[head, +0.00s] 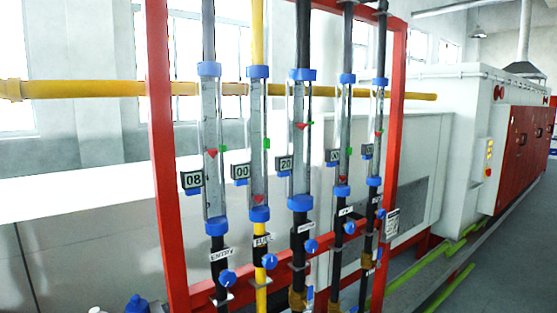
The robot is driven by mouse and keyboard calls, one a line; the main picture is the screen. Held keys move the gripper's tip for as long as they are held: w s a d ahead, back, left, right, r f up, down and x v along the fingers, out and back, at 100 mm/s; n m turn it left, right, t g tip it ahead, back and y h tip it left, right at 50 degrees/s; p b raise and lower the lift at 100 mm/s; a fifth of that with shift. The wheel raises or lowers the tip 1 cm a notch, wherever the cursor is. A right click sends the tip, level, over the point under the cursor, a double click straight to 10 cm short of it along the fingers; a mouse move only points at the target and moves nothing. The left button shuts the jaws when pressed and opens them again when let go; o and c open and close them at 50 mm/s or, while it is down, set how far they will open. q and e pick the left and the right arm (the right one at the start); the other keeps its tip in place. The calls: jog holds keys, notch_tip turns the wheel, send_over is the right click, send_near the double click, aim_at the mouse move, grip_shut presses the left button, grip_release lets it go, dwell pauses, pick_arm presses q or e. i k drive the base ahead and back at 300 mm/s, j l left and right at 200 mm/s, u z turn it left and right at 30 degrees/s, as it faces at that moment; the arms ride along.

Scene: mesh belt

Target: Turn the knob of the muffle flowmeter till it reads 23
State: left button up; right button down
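Several flowmeters stand in a row on a red frame. The third from the left (300,140) is a clear tube with blue end caps on a dark pipe. Its display (285,164) reads 20. It has a red float and a green marker, with the marker near the float's height. The small label (306,227) below it is too small to read surely; it may say muffle. Its blue knob (311,246) sits just below the label, uncovered. Neither of my grippers is in view.
The entry flowmeter (211,150) reads 08 and the fuel flowmeter (258,150) reads 00. Further flowmeters with blue knobs stand close on the right. The red frame's posts (163,150) bound the row. A yellow pipe (80,89) runs behind. A white furnace housing (455,120) stands at right.

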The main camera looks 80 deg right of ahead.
aim_at(312, 245)
jog(key=z, duration=2.85)
